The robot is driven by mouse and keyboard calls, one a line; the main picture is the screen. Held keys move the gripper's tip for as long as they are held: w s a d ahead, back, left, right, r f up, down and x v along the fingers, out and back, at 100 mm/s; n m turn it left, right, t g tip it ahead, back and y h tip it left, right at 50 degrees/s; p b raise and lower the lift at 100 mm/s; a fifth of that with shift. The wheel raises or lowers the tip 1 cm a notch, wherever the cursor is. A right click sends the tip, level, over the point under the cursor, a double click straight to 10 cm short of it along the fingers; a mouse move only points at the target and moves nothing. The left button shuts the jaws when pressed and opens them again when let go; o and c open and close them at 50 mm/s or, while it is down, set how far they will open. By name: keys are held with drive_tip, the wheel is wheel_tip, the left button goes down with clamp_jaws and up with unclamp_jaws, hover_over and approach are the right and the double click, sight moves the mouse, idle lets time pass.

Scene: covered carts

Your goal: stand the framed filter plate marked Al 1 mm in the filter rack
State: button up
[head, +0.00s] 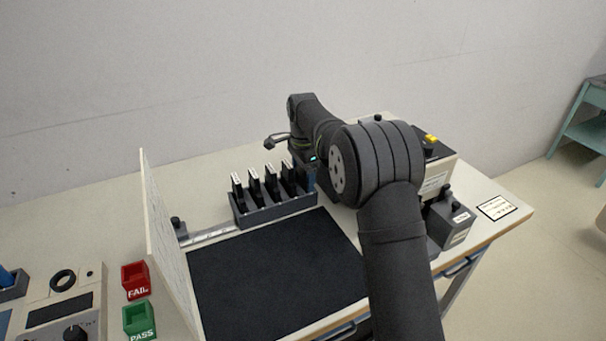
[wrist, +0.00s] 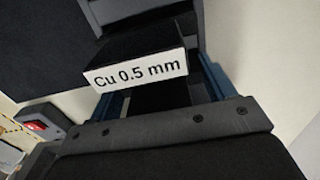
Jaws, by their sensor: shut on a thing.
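My gripper (head: 309,178) is at the right end of the dark filter rack (head: 278,213), pointing down. In the wrist view its blue fingers (wrist: 163,97) are shut on a dark framed plate (wrist: 140,48) whose white label reads "Cu 0.5 mm". The held plate is hidden in the head view, so I cannot tell whether its lower edge is in a slot. Several dark plates (head: 254,186) with pale top labels stand upright in the rack, left of my gripper. Their labels are too small to read, and I cannot pick out one marked Al 1 mm.
A black mat (head: 270,278) lies clear in front of the rack. A white upright panel (head: 165,245) stands at its left, with red FAIL (head: 136,280) and green PASS (head: 139,319) bins beyond. A dark grey block (head: 450,222) and a yellow-buttoned box (head: 437,178) stand at right.

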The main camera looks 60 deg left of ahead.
drive_tip(key=shift+f, duration=0.2)
drive_tip(key=o, duration=1.1)
drive_tip(key=shift+r, duration=0.15)
wheel_tip(320, 180, up, 12)
drive_tip(key=shift+r, duration=0.1)
drive_tip(key=shift+f, duration=4.3)
